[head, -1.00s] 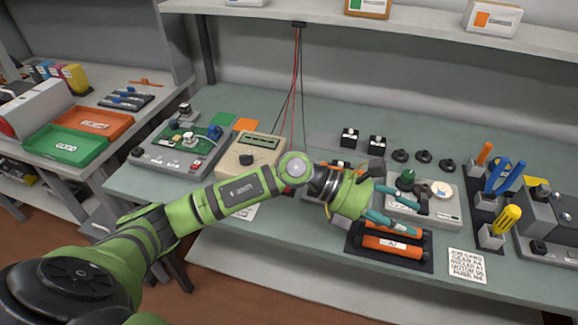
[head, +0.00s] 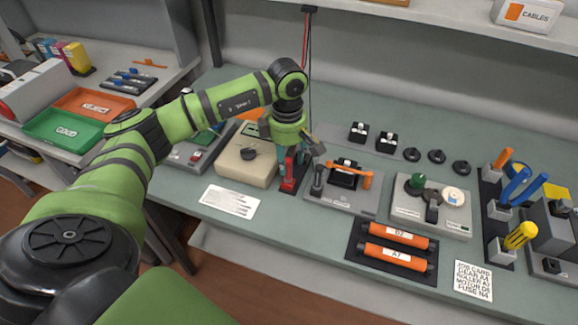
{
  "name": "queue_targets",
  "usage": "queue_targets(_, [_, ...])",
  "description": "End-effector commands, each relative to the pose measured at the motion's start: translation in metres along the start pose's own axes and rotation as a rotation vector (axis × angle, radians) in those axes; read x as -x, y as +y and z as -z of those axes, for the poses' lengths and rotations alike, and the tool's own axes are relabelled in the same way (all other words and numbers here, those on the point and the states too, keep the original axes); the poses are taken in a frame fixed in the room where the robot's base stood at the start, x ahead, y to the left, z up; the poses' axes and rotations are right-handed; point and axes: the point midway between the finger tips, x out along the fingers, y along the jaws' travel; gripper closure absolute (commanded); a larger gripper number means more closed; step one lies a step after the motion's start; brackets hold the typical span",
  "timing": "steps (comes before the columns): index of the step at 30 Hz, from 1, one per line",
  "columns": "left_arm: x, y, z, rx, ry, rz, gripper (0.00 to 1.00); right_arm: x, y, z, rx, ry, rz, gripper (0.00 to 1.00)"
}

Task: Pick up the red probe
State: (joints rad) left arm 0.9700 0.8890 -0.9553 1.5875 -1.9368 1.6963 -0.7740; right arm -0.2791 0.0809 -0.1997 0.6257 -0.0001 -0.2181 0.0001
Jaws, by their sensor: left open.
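The red probe (head: 289,170) stands upright beside the beige meter in the head view, with a red block around its foot. My left gripper (head: 291,160) points down over it, with its teal fingers at the probe's sides. The gripper is open, and the probe's upper part is hidden by the gripper. I cannot tell whether a finger touches it. The beige meter (head: 240,167) with a dark knob is just left of the gripper. My right gripper is not in view.
A grey fixture with an orange lever (head: 348,176) stands close to the right of the gripper. Orange rollers (head: 397,236) lie on a dark mat at the front. A white card (head: 230,201) lies front left. Thin cables (head: 307,50) hang from the shelf behind.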

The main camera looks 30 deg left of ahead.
Motion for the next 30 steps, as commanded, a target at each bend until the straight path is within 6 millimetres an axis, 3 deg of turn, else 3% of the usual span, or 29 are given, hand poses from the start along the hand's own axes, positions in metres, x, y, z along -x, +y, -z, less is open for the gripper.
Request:
queue_targets(4, [-0.019,-0.002,-0.001,-0.001,0.000,0.005,0.51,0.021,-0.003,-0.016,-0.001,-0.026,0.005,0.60])
queue_targets(8, [-0.038,-0.002,-0.001,0.001,0.000,0.003,0.51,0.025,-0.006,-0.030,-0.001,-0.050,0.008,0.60])
queue_targets(17, [-0.046,-0.001,-0.002,-0.001,-0.001,0.000,0.51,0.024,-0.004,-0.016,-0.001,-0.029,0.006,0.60])
queue_targets(21, [-0.046,-0.001,-0.002,-0.001,-0.001,0.000,1.00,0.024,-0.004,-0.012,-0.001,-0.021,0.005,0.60])
queue_targets(30, [-0.046,-0.001,-0.002,-0.001,-0.001,0.000,1.00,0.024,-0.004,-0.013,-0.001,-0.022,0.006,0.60])
